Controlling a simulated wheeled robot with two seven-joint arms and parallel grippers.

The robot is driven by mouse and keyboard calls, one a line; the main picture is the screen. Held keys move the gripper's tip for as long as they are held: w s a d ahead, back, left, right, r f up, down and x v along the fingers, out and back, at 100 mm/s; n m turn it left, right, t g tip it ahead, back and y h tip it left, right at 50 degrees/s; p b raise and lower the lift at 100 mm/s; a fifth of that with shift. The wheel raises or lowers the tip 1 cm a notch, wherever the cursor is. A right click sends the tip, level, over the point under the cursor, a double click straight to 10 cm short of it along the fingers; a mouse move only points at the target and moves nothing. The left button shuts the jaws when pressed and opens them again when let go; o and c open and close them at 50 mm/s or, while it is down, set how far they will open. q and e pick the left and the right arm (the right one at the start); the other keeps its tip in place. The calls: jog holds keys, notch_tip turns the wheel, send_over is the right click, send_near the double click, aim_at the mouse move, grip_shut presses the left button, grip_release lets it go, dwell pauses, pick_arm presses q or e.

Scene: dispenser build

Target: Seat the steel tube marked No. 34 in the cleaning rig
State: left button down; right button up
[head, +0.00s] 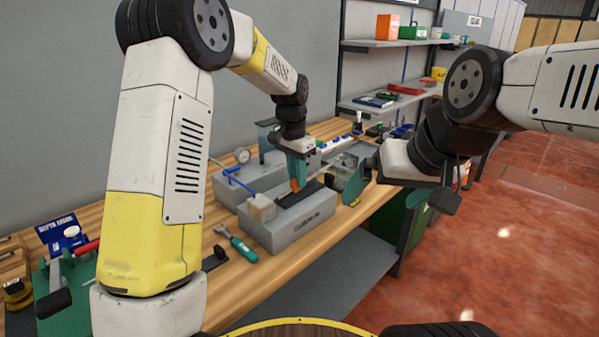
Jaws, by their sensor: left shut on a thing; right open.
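The cleaning rig appears to be the grey block (290,232) with a dark label on its front, on the wooden bench; the label is too small to read. My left gripper (296,183) points down just over its top, fingers shut. A thin, pale length at its fingertips looks like the steel tube (322,168), mostly hidden; I cannot read a number on it or tell whether it touches the block. My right gripper (400,195) is open and empty, out over the bench's front edge, to the right of the block.
A second grey block with a blue clamp (238,181) and a dial gauge (242,155) stands behind. A teal-handled tool (238,244) lies in front. A blue box (58,229) is at the left. Shelves (395,101) hold boxes at the back.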

pick_arm(q)
jog(key=shift+s+a, duration=0.55)
jog(key=shift+a, duration=0.05)
jog(key=c, duration=1.2)
grip_release()
jog(key=o, duration=0.3)
jog(key=shift+r, duration=3.55)
